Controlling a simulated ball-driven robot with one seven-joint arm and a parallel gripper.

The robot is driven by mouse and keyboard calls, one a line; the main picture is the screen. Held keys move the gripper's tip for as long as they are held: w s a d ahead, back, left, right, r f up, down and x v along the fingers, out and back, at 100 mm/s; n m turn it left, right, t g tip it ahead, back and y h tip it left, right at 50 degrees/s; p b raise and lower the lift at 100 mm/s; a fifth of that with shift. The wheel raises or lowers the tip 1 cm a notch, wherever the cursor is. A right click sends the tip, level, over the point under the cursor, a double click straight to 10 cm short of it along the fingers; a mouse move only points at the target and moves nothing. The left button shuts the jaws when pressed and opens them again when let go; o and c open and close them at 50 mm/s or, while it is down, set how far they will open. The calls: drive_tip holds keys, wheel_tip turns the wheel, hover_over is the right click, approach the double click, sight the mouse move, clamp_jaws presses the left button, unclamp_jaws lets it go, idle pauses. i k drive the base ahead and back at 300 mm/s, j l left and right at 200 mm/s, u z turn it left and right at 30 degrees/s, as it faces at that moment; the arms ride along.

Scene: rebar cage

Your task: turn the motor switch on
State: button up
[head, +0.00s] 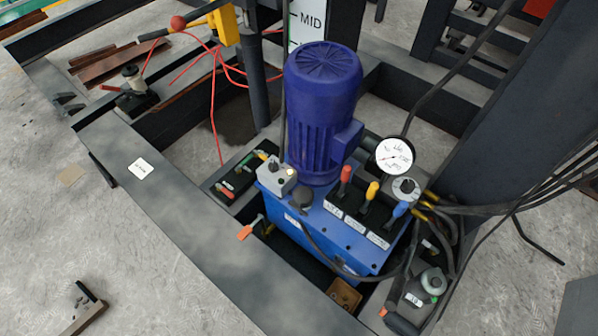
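A blue hydraulic power unit (325,240) sits inside a dark steel frame, with a dark blue finned motor (320,105) upright on top. A small grey box (277,178) stands on the unit's left corner, beside the motor's foot. It has a dark knob and a small pale yellow spot that looks like a lamp. It looks like the motor switch; its label and the knob's exact setting are too small to read. My gripper is not in view.
Red, yellow and blue levers (372,191) and a round gauge (394,155) are right of the motor. Black hoses (500,208) run off right. A dark beam (190,230) crosses in front. Bare concrete (120,240) lies left.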

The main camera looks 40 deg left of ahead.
sight(273, 167)
drive_tip(key=i+j+u, duration=0.25)
drive_tip(key=u, duration=0.15)
drive_tip(key=i+j+u, duration=0.35)
